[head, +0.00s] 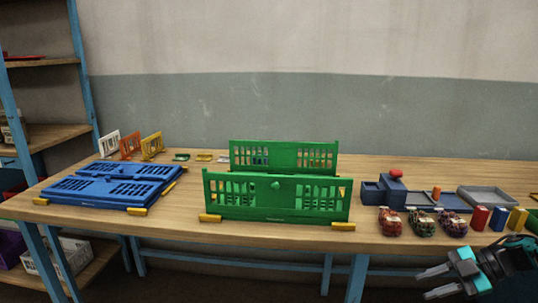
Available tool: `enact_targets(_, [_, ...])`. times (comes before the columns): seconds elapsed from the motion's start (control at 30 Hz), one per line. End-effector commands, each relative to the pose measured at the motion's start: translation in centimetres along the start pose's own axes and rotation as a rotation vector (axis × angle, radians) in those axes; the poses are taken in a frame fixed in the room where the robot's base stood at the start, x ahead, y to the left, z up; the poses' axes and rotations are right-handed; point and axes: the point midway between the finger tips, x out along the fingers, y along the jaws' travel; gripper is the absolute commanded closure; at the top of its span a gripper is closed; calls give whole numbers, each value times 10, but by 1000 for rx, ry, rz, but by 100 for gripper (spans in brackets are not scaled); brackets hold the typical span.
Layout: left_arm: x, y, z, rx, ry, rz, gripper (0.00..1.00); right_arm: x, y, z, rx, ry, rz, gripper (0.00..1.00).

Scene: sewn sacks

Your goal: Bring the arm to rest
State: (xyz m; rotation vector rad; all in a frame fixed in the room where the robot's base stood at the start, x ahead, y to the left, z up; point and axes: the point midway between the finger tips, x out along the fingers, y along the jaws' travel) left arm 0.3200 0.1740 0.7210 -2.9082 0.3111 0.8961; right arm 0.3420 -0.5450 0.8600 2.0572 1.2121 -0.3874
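My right gripper (426,283) is at the lower right of the head view, in front of the table's front edge and below the row of small patterned sacks. Its two grey fingers point left and stand apart, with nothing between them. The sacks, a red one (390,222), a dark one (421,223) and a reddish-brown one (453,222), stand near the front edge of the wooden table (170,236). My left gripper is not in view.
Green slotted panels (277,197) stand upright mid-table. Blue panels (106,187) lie flat at left. Shelves stand left.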

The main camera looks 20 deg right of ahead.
Motion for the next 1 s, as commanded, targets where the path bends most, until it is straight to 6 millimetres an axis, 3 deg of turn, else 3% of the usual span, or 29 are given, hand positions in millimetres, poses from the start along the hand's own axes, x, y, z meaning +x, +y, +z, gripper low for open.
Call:
enact_targets(0.1, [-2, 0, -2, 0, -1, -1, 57, 50, -43, 8, 77, 22, 164, 69])
enact_targets(0.27, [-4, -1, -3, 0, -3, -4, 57, 114, -91, 1, 206, 2, 355, 69])
enact_targets(0.47, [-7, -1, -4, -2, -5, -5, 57, 189, -140, -35, 420, -54, 526, 69])
enact_targets(0.6, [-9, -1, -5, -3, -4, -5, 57, 235, -166, -77, 592, -100, 587, 69])
enact_targets(0.8, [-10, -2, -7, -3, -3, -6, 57, 278, -185, -139, 800, -142, 590, 69])
enact_targets(1.0, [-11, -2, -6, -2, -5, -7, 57, 293, -190, -169, 889, -159, 566, 69])
